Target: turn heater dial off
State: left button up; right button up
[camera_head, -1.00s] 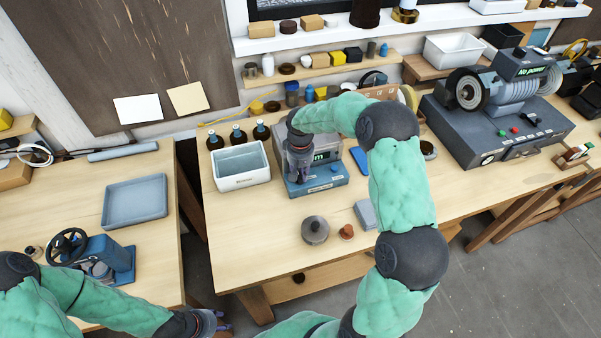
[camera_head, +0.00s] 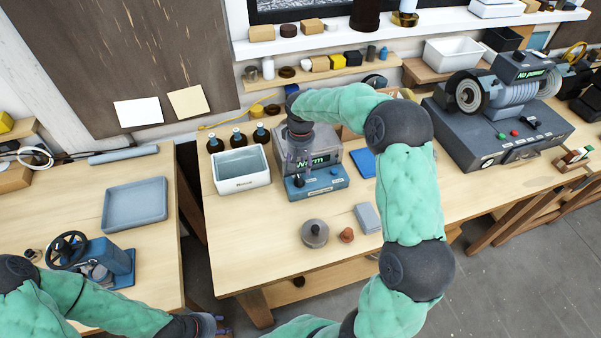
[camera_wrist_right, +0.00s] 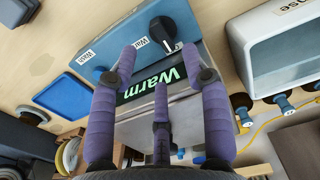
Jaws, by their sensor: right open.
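The heater (camera_head: 322,181) is a blue-fronted box with a grey top on the middle table. Its green display reads "Warm", and it shows in the right wrist view too (camera_wrist_right: 150,84). Its black dial (camera_head: 299,181) sits at the left of the front panel. In the right wrist view the dial (camera_wrist_right: 163,31) has a white pointer mark and labels beside it. My right gripper (camera_head: 300,158) is above the heater, behind the dial. Its purple fingers (camera_wrist_right: 158,62) are apart and empty. My left gripper (camera_head: 218,324) is low at the bottom edge, mostly hidden.
A white rinse tub (camera_head: 241,183) stands left of the heater, with several dark bottles behind it. A grey lidded pot (camera_head: 314,233), a small brown piece (camera_head: 346,235) and a grey block (camera_head: 368,217) lie in front. A blue tray (camera_wrist_right: 64,96) lies beside the heater.

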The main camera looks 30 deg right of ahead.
notch_tip(320, 180, up, 6)
jog(key=shift+f, duration=0.1)
dwell(0.7)
